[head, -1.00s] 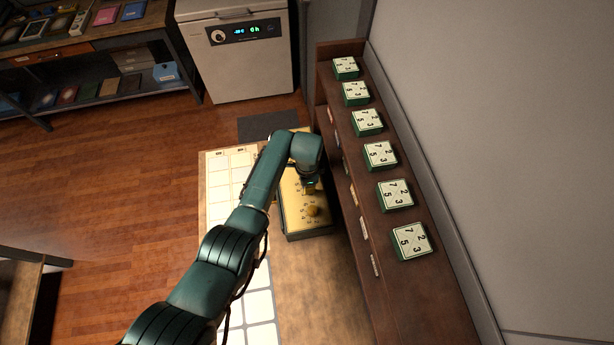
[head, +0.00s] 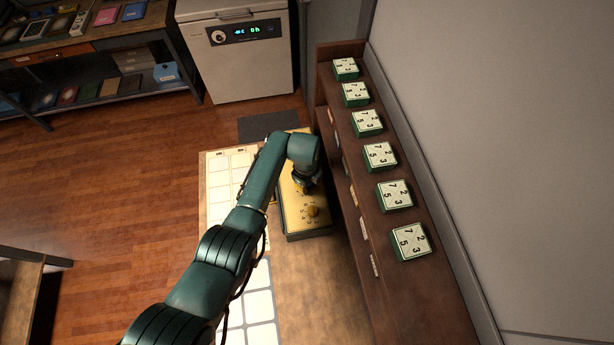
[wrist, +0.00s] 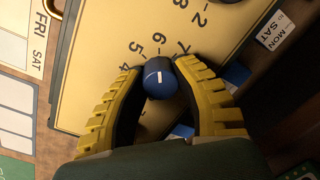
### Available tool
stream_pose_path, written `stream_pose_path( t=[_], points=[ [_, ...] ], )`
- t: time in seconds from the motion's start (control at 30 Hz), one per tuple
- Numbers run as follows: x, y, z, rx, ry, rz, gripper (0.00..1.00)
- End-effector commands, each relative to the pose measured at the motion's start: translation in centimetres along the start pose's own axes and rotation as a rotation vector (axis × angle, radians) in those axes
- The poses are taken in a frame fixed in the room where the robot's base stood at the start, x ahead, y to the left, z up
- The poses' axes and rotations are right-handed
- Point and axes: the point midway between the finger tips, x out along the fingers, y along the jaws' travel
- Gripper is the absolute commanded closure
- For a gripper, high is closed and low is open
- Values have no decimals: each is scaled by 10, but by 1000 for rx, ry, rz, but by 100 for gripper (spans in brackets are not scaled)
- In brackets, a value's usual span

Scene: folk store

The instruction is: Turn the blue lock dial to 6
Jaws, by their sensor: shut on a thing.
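The blue lock dial (wrist: 160,82), a round knob with a white mark on top, sits on the yellow panel (wrist: 100,60) in the wrist view. My gripper (wrist: 159,70) has its two yellow ribbed fingers closed around the dial, one on each side. Black numbers 4, 5, 6 and 7 curve around the dial's far side, with 6 close above it. I cannot tell exactly which number the white mark points at. In the head view my gripper (head: 306,186) is down at the panel (head: 291,212), and the blue dial is hidden there.
A dark wooden shelf (head: 345,190) rises close on the panel's right, with several green number blocks on top. A planner sheet (head: 218,190) lies to the left.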

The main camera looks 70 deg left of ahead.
Motion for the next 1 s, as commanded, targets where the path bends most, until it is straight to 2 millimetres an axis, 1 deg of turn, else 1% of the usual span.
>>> stream_pose_path(
  t=[0.2, 0.67, 0.7, 0.77, 0.8, 0.83, 1.0],
  points=[
    [2, 2, 0, 51, 4, 3, 100],
    [2, 2, -1, 62, 4, 4, 100],
    [2, 2, -1, 62, 4, 4, 62],
    [2, 2, -1, 62, 4, 4, 51],
    [2, 1, 0, 62, 4, 3, 43],
    [2, 1, 0, 62, 4, 3, 38],
    [1, 1, 0, 61, 3, 2, 38]
  ],
)
